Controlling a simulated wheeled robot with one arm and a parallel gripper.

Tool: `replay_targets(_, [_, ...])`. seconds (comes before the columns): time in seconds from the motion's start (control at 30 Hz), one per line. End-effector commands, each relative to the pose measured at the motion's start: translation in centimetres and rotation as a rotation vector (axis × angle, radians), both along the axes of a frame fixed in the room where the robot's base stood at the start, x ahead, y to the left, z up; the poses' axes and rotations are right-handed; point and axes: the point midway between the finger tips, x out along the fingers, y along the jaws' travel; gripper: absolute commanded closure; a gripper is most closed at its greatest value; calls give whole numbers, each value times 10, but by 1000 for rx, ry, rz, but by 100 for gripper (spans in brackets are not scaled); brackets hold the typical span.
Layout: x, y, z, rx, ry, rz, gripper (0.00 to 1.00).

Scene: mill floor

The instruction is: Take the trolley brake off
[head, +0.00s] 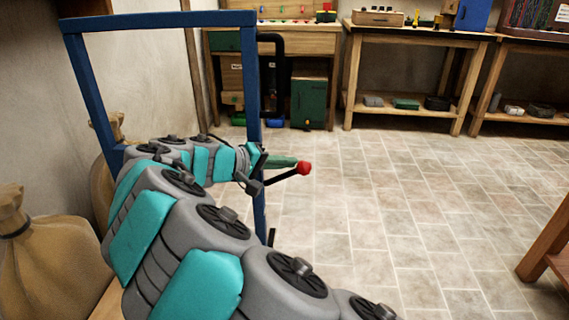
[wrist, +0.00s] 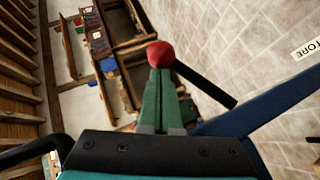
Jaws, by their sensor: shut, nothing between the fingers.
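The trolley's blue frame (head: 253,75) stands upright in the head view, and a blue bar (wrist: 275,103) crosses the right of the wrist view. The brake lever is a black rod with a red knob (head: 304,168) beside the frame's right post. In the wrist view the red knob (wrist: 160,54) is at my fingertips, with the black rod (wrist: 205,84) slanting down to the right. My gripper (head: 293,162) has green fingers, shut and empty, right against or just beside the knob; I cannot tell if they touch. The fingers (wrist: 159,80) point at the knob in the wrist view.
Tied sacks (head: 45,255) stand at the left by the wall. A black handle (head: 284,62) sticks out from the frame. Workbenches (head: 415,38) line the back wall, with a green cabinet (head: 309,101) at back centre. The tiled floor (head: 400,200) to the right is clear.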

Motion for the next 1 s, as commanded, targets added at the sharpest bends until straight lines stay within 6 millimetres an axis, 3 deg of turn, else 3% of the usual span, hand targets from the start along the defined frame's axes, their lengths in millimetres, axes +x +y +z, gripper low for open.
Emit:
replay_targets(0.47, [-1, -10, -11, 110, -1, -4, 100])
replay_targets(1.0, [-2, -34, -48, 576, -18, -3, 100])
